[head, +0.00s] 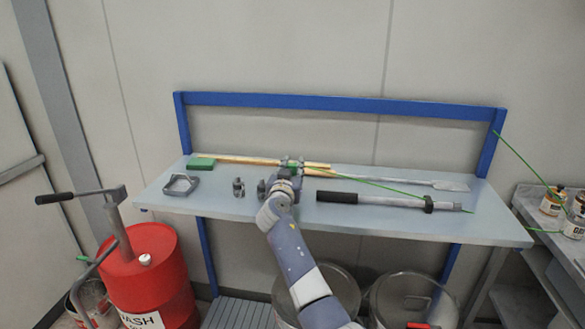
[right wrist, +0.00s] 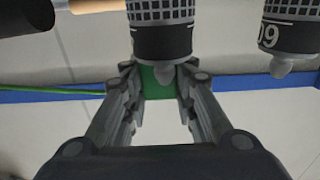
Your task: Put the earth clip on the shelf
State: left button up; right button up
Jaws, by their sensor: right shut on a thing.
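The shelf (head: 380,222) is a grey-blue board with a blue back frame, along the wall in the head view. My right arm reaches over its front edge, and my right gripper (head: 291,168) is at the middle of the board. It is shut on the green earth clip (right wrist: 158,85), which shows between the fingers in the right wrist view. A green cable (head: 385,187) runs from the clip to the right. The gripper hides most of the clip, and I cannot tell whether the clip touches the board. My left gripper is out of view.
Dark fittings (head: 238,187) stand left of my gripper, with a grey metal frame (head: 181,184) further left. A wooden-handled tool with a green head (head: 201,163) lies behind. A black-handled bar (head: 375,199) lies right. A red drum (head: 150,265) stands on the floor at left.

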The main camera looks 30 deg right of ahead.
jog(key=shift+f, duration=0.15)
jog(key=o, duration=1.1)
jog(key=shift+c, duration=0.2)
jog(key=shift+s+a, duration=0.25)
jog(key=shift+s, duration=0.05)
jog(key=b+v, duration=0.2)
jog(key=v, duration=0.9)
jog(key=shift+s, duration=0.1)
